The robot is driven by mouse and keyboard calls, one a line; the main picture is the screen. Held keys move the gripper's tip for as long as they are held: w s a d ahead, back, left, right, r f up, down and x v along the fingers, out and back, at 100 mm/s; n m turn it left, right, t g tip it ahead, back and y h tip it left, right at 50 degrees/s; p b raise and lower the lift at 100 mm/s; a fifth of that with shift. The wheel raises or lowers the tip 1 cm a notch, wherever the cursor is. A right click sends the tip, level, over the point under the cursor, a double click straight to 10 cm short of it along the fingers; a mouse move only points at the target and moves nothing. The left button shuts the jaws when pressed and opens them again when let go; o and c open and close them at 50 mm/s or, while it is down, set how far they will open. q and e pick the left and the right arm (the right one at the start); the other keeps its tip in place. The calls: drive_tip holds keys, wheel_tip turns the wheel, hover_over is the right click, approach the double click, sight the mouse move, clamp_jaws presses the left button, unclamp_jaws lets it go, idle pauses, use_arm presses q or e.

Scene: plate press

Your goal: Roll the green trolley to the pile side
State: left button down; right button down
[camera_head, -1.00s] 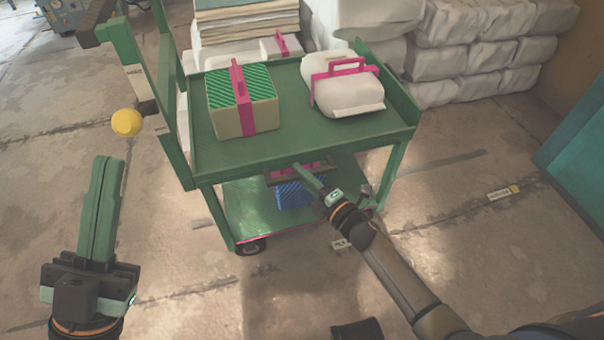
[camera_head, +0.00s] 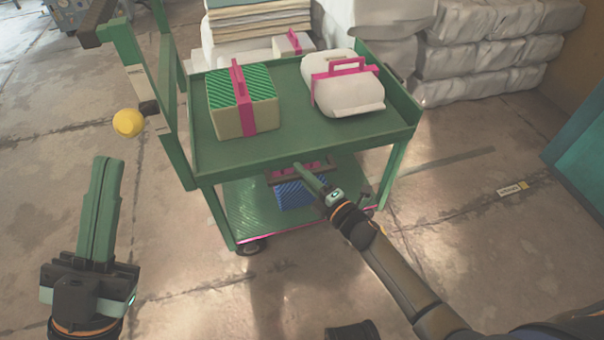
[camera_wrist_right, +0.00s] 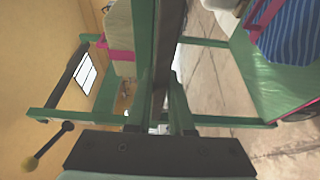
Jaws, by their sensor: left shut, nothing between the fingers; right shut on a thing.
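The green trolley (camera_head: 290,142) stands in the middle of the head view. Its upper tray carries a box with a green striped top (camera_head: 246,100) and a white bundle (camera_head: 345,93), both with pink handles. A blue striped box (camera_head: 293,194) is on its lower shelf (camera_head: 240,200). That bar also runs between the fingers in the right wrist view (camera_wrist_right: 168,50). My left gripper (camera_head: 106,165) is shut and empty, left of the trolley.
Behind the trolley are a paper stack (camera_head: 258,18), a small white box with a pink handle (camera_head: 293,43) and piled white bales (camera_head: 480,50). A yellow ball (camera_head: 128,122) is at the trolley's left end. A teal object (camera_head: 580,150) stands at right. Floor in front is clear.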

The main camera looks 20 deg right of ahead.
drive_tip(key=shift+s+a, duration=0.15)
drive_tip(key=shift+a, duration=0.2)
drive_tip(key=c, duration=1.1)
unclamp_jaws()
drive_tip(key=shift+c, duration=0.2)
drive_tip(key=o, duration=0.3)
drive_tip(key=shift+d, duration=0.1)
drive_tip(key=shift+o, duration=0.2)
drive_tip(key=p+v, duration=0.3)
drive_tip(key=v, duration=0.9)
drive_tip(key=shift+s+d, duration=0.15)
